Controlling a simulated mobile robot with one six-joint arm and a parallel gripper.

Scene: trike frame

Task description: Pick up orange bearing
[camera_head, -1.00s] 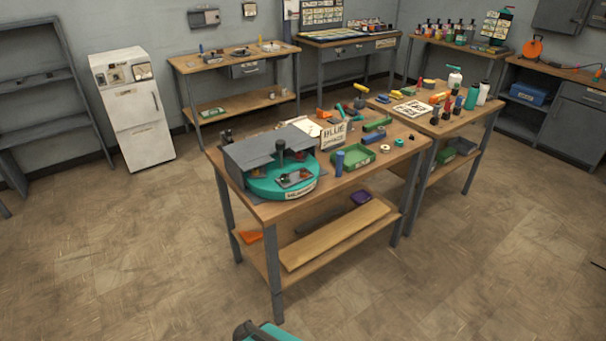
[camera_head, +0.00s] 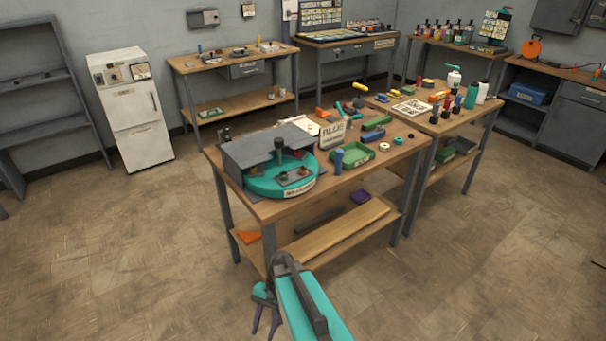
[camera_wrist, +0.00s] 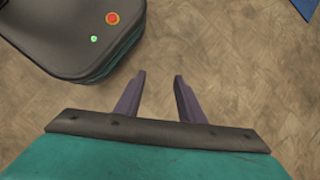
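I cannot pick out an orange bearing for certain. Small reddish-orange parts too small to identify sit on the teal turntable (camera_head: 282,184) on the near workbench (camera_head: 330,187). A small pale ring (camera_head: 384,147) and a small teal ring (camera_head: 398,141) lie toward the bench's right end. My gripper (camera_head: 267,322) hangs in front of the bench, low and well apart from it. In the wrist view its two purple fingers (camera_wrist: 159,75) are spread, with only bare floor between them.
A green tray (camera_head: 370,157), a blue cylinder (camera_head: 339,161) and a lettered sign (camera_head: 332,134) stand on the near bench. A grey housing (camera_head: 250,151) covers the turntable's back. A second bench (camera_head: 470,112) adjoins at right. The floor in front is clear.

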